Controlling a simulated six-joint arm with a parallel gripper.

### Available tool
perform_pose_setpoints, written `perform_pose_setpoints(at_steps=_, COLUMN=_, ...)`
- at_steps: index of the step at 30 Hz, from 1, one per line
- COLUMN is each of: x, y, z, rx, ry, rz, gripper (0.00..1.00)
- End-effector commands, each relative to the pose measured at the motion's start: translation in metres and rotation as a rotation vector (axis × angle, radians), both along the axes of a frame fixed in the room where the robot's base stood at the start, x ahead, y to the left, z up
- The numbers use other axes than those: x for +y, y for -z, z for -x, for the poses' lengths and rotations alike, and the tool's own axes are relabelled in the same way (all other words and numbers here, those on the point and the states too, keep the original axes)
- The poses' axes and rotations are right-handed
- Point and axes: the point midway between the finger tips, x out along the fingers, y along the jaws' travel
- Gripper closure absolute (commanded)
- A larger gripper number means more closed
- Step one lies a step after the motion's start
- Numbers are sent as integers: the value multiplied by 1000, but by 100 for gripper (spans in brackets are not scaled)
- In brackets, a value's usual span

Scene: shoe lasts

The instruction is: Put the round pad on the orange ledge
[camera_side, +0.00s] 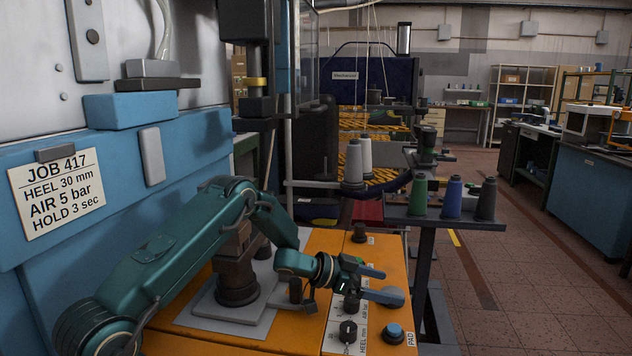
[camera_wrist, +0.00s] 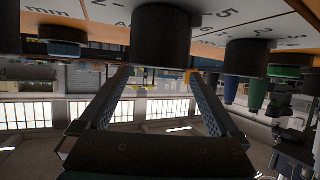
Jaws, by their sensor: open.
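The orange ledge (camera_side: 393,258) runs along the front of the blue machine in the side view. My gripper (camera_side: 384,284) is over its right part, low above the control panel. Its two fingers are open, with nothing seen held between them; they also show apart in the wrist view (camera_wrist: 158,78). A rounded blue-grey shape (camera_side: 393,296) is at the lower finger's end; I cannot tell whether it is the round pad or part of the finger. A blue-topped round piece (camera_side: 393,332) sits on the ledge by the word PAD, apart from the gripper.
Black knobs (camera_side: 348,331) stand on the white panel near my gripper. A black round piece (camera_side: 359,232) is at the ledge's far end. A brown post (camera_side: 237,270) stands on a grey plate at left. Thread spools (camera_side: 452,196) stand on a rack beyond the ledge.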

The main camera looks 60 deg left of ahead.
Motion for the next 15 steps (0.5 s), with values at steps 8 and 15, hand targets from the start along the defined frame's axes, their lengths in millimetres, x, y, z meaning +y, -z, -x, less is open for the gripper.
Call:
perform_pose_setpoints(at_steps=8, x=13, y=-31, z=29, rx=-10, ry=-1, rz=-2, gripper=2)
perform_pose_setpoints(at_steps=15, x=13, y=-69, z=29, rx=-7, ry=0, rz=-2, gripper=2)
